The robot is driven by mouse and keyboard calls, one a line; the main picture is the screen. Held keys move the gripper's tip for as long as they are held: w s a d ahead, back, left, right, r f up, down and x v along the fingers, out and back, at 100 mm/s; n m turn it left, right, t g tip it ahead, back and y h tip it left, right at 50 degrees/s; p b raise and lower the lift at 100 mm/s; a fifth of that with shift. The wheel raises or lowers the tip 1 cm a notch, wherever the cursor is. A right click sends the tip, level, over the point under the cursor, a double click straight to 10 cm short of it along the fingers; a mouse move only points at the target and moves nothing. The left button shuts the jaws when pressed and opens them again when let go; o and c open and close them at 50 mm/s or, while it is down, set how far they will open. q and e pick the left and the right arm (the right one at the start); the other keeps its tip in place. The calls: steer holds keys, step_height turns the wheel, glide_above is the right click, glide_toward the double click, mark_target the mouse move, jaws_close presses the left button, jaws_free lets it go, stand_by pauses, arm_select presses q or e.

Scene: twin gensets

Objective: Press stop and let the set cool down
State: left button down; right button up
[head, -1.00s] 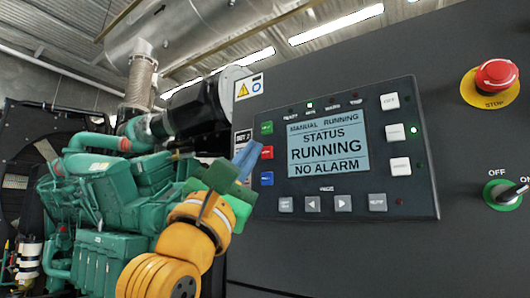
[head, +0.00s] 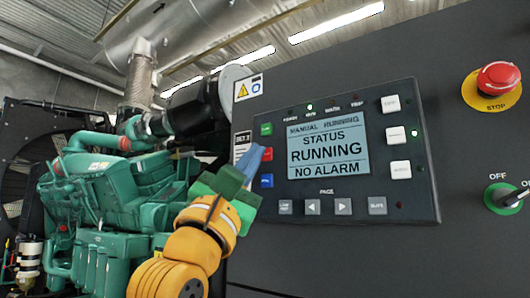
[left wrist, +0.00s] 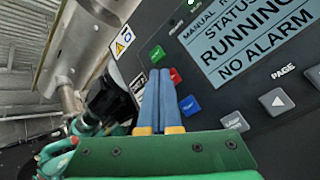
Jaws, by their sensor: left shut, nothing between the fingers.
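The control panel (head: 425,165) is dark, and its screen (head: 327,147) reads "MANUAL RUNNING", "STATUS RUNNING", "NO ALARM". Left of the screen, a green button (head: 266,129), a red button (head: 267,154) and a blue button (head: 267,180) stand in a column. My left gripper (head: 258,155) has its blue fingers shut together and empty. Their tips are right beside the red button, on its left in the head view. In the left wrist view the fingertips (left wrist: 160,74) lie just left of the red button (left wrist: 175,75); I cannot tell whether they touch it. My right gripper is out of view.
A red emergency stop (head: 498,77) on a yellow plate and a green-ringed OFF/ON switch (head: 502,198) are at the right. Grey and white keys surround the screen. The green engine (head: 110,195) stands behind my left arm.

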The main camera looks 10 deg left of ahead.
arm_select(q)
steer(key=shift+w+d+p, duration=0.15)
steer(key=shift+w+p, duration=0.25)
steer(key=shift+p, duration=0.05)
stand_by(0.6)
steer(key=shift+s+a+b, duration=0.3)
steer(key=shift+s+b, duration=0.3)
steer(key=shift+s, duration=0.2)
steer(key=s+b, duration=0.1)
steer(key=s, duration=0.1)
steer(key=s+a+b, duration=0.2)
steer(key=s, duration=0.1)
steer(key=shift+s, duration=0.3)
steer(key=shift+f, duration=0.1)
